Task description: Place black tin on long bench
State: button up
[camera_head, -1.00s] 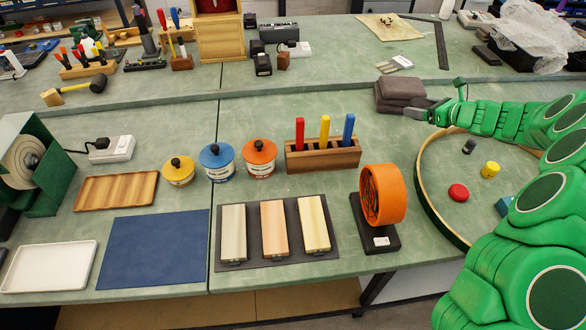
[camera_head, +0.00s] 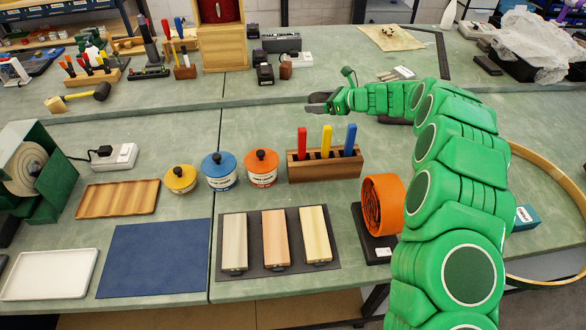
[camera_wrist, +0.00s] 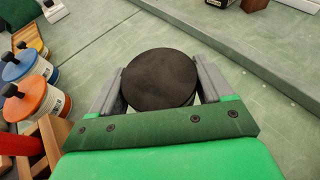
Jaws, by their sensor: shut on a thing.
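My gripper (camera_head: 318,104) is shut on the black tin (camera_wrist: 160,78), whose round dark top shows between the two grey fingers in the wrist view. In the head view the tin is hardly distinguishable from the dark fingers. The gripper is over the long grey-green bench (camera_head: 250,118), behind the wooden block with coloured handles. I cannot tell the gap between tin and bench.
The wooden block (camera_head: 325,168), orange tin (camera_head: 261,170), blue tin (camera_head: 219,174) and yellow tin (camera_head: 180,181) stand in front. Free bench lies left of the gripper. A raised ledge runs behind. My arm covers part of the round wooden hoop (camera_head: 550,170).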

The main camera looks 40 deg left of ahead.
aim_at(316, 132)
jog(key=shift+f, duration=5)
jog(key=shift+f, duration=0.1)
jog(key=o, duration=1.1)
jog(key=shift+c, duration=0.2)
jog(key=v, duration=1.2)
